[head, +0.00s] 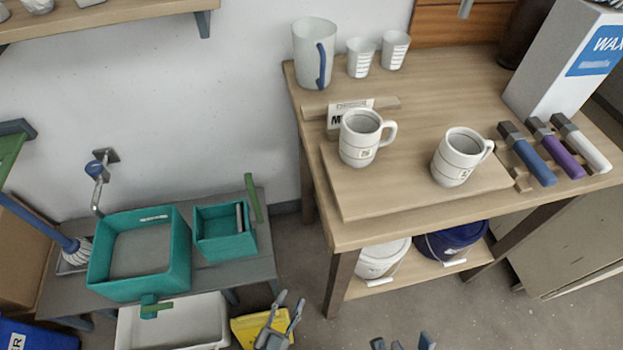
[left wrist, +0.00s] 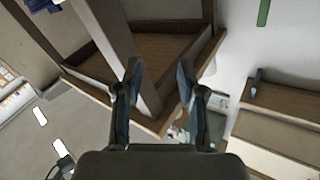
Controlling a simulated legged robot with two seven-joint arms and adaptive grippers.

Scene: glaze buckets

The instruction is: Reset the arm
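My left gripper (head: 286,306) is low in front of the table, at the bottom of the head view. Its two fingers are apart with nothing between them; the left wrist view also shows the open fingers (left wrist: 158,88). Only the fingertips of my right gripper (head: 404,342) show at the bottom edge of the head view. They look apart, and the rest is cut off. Two white mugs stand upright on the wooden table: one at the left (head: 361,139) and one at the right (head: 458,158). Neither gripper touches them.
The table (head: 430,95) holds a pitcher (head: 314,55), two cups, a wax box (head: 560,60) and several handled tools. Two buckets (head: 382,258) stand on its lower shelf. Teal bins (head: 140,255) sit on a low bench at left. A yellow object (head: 250,328) lies beside my left gripper.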

